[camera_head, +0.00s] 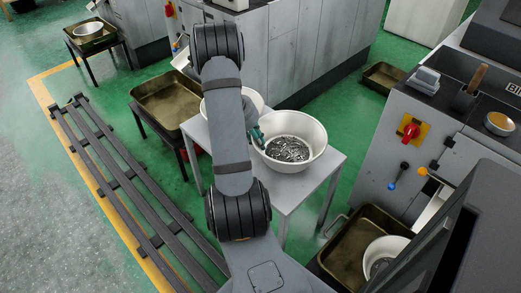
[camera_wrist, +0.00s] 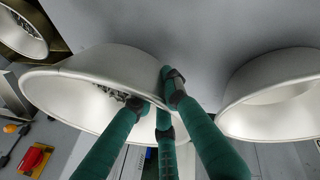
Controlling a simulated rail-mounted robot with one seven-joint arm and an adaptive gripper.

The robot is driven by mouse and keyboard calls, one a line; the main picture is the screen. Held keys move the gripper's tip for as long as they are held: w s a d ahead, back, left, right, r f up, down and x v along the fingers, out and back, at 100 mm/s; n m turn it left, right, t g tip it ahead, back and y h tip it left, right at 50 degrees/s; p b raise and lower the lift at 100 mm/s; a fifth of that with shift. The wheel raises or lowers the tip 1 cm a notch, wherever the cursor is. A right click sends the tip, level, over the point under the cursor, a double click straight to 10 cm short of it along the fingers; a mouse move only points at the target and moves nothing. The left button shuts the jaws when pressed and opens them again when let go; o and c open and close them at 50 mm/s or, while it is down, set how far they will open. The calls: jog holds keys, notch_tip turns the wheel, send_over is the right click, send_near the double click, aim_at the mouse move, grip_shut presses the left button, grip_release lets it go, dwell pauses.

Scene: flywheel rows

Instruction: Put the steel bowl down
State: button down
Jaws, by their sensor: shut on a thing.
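The steel bowl (camera_head: 312,154) is a wide pale metal bowl with many small dark metal parts inside. It is over the right part of a grey table (camera_head: 329,176); I cannot tell whether its base touches the top. My green-fingered gripper (camera_head: 258,139) is shut on the bowl's left rim. In the wrist view, my gripper (camera_wrist: 162,92) has its fingers on either side of the rim of the steel bowl (camera_wrist: 85,73). Part of the rim is hidden behind the fingers.
A second pale bowl (camera_head: 258,99) stands close by on the same table, partly behind my arm; it also shows in the wrist view (camera_wrist: 275,98). Another bowl (camera_head: 384,248) sits in a brass-coloured tray (camera_head: 349,250) at lower right. A machine (camera_head: 405,120) stands to the right.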

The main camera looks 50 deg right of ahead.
jog(key=shift+w+d+f, duration=0.1)
jog(key=shift+d+f, duration=0.15)
jog(key=shift+d, duration=0.2)
jog(key=shift+f+b, duration=0.65)
jog(key=shift+f, duration=1.3)
jog(key=c, duration=1.8)
grip_release()
jog(key=shift+o, duration=0.2)
jog(key=shift+a, duration=0.1)
jog(key=p+v, duration=0.3)
jog(key=v, duration=0.9)
